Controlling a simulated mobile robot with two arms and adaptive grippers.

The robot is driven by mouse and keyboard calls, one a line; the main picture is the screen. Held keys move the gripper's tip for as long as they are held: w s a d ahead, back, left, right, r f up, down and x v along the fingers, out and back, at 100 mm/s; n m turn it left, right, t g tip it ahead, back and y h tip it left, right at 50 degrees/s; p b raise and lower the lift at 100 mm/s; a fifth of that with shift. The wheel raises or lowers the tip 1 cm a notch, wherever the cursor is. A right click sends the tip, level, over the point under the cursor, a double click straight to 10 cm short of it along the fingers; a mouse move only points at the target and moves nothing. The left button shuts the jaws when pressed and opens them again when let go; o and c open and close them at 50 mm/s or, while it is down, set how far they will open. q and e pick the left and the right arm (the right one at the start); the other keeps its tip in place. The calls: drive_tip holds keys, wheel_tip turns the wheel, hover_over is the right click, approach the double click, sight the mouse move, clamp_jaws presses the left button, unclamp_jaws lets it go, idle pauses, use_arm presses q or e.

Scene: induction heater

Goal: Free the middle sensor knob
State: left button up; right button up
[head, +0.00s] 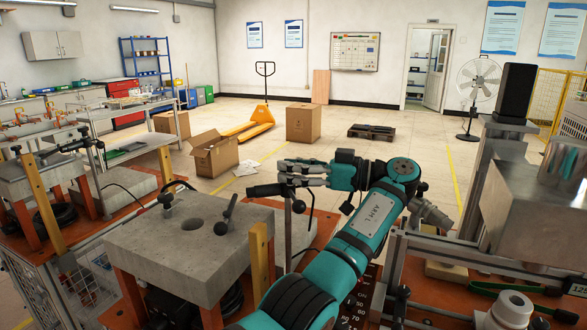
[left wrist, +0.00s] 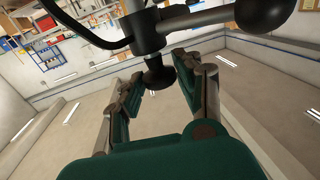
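A sensor arm with a black bar (head: 266,190) and a black ball knob (head: 298,206) stands on a metal post just right of the middle grey block. I take it for the middle sensor. My left gripper (head: 284,172) is at this arm, fingers pointing left. In the left wrist view, the left gripper (left wrist: 158,66) is open, its fingers on either side of a dark rounded end piece (left wrist: 158,76) hanging from the sensor rod. I cannot tell whether they touch it. The ball knob (left wrist: 262,14) shows at the top right, outside the fingers. My right gripper is not in view.
The grey block (head: 180,252) has a hole and two dark upright handles, one being (head: 228,211). A similar station with its own sensor arm (head: 72,142) stands at left. Metal equipment (head: 540,215) crowds the right. Open floor with cardboard boxes (head: 303,122) lies behind.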

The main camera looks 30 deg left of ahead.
use_arm(q)
drive_tip(key=o, duration=0.3)
wheel_tip(320, 180, up, 10)
idle(0.5)
